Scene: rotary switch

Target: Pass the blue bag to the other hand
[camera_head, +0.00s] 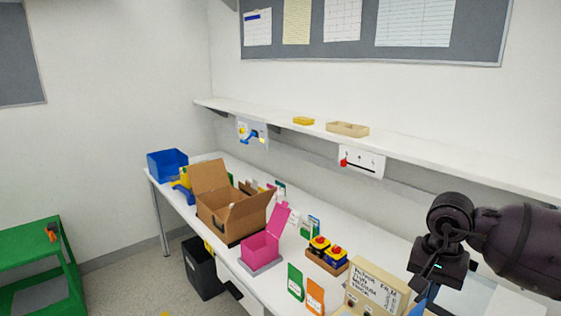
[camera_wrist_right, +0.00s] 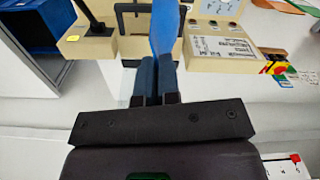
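My right gripper (camera_head: 428,284) hangs fingers-down over the right end of the white table. It is shut on a thin blue strip, which I take for the blue bag (camera_head: 424,300). Most of the bag is hidden or cut off at the bottom of the head view. In the right wrist view the blue bag (camera_wrist_right: 165,32) shows edge-on, sticking out beyond the close-set fingers of the right gripper (camera_wrist_right: 156,70). My left gripper is in neither view.
A beige box with writing (camera_head: 376,292) stands just left of the right gripper. Green (camera_head: 295,281) and orange (camera_head: 315,297) packets, yellow-and-blue switch blocks (camera_head: 327,250), a pink box (camera_head: 262,246) and an open cardboard box (camera_head: 232,212) stand farther left. A wall shelf (camera_head: 420,157) runs above the table.

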